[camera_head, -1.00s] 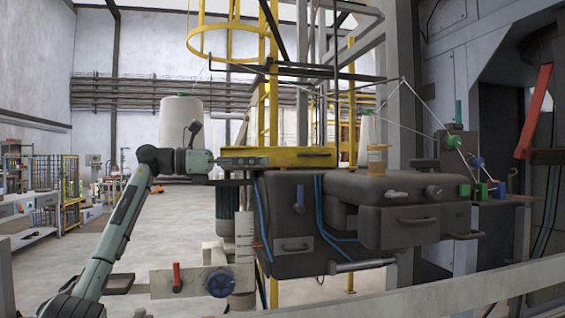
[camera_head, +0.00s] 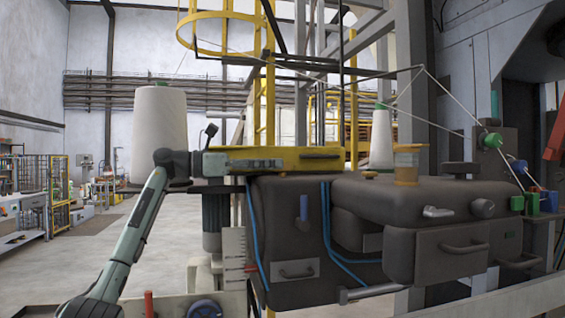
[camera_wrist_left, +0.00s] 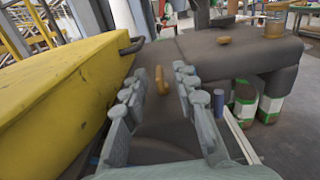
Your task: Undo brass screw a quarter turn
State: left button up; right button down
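A small upright brass-coloured piece with a bent top (camera_wrist_left: 160,82), which looks like the brass screw, shows between my left fingers in the left wrist view. It is beyond the fingertips or level with them; I cannot tell which, and no contact is clear. A flat brass oval (camera_wrist_left: 224,40) lies farther off on the dark machine top (camera_wrist_left: 200,48). My left gripper (camera_wrist_left: 157,78) is open, its jointed grey fingers apart. In the head view the left gripper (camera_head: 283,163) points right in front of the yellow box (camera_head: 320,158). My right gripper is not in view.
The yellow box (camera_wrist_left: 60,95) rises close beside the left fingers. The dark sewing machine (camera_head: 430,200) with drawers and levers fills the middle right. Open floor (camera_head: 165,240) lies left.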

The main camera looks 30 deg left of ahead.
aim_at(282, 170)
pick_arm(q)
jog(key=shift+x, duration=1.8)
grip_shut()
